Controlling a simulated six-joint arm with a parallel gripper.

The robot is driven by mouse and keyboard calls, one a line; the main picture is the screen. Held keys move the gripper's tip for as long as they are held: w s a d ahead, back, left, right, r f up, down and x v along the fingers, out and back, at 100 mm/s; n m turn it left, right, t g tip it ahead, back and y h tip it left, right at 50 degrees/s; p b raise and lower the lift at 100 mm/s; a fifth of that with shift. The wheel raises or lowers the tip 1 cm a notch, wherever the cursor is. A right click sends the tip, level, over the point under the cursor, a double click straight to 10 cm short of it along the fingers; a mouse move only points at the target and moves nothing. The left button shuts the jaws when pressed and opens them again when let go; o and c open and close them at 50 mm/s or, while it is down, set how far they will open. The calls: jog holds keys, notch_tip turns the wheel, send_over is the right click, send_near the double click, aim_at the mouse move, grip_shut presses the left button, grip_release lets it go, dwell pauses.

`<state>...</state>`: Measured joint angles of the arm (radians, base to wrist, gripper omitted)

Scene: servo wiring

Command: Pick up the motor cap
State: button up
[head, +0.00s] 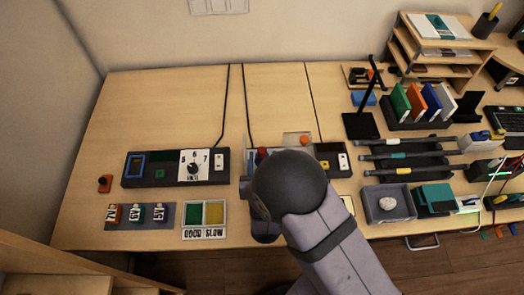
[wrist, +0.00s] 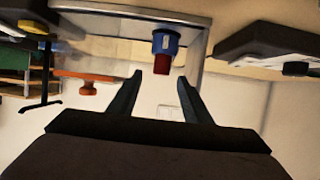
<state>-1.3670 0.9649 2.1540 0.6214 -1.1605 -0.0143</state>
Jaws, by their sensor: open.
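My gripper (wrist: 149,76) is open in the wrist view, with its two dark fingers apart and nothing between them. Just beyond the fingertips, slightly right, is a blue round part with a red block on it (wrist: 163,50). In the head view a red piece (head: 261,154) shows beside my arm, which hides much of that fixture and the gripper itself. An orange knob-like piece (wrist: 88,87) is left of the fingers in the wrist view; an orange piece (head: 304,140) also shows behind my arm in the head view. I cannot tell for sure which is the motor cap.
A dark panel with a dial (head: 194,168) lies left of my arm. A green and yellow sorting tray (head: 205,219) and a rack of labelled parts (head: 138,215) are at the front. A dark stand (head: 361,125) rises at right.

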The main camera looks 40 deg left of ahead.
aim_at(262, 150)
jog(key=shift+p+x, duration=1)
jog(key=shift+x, duration=1.7)
jog(key=shift+s, duration=0.15)
jog(key=c, duration=1.1)
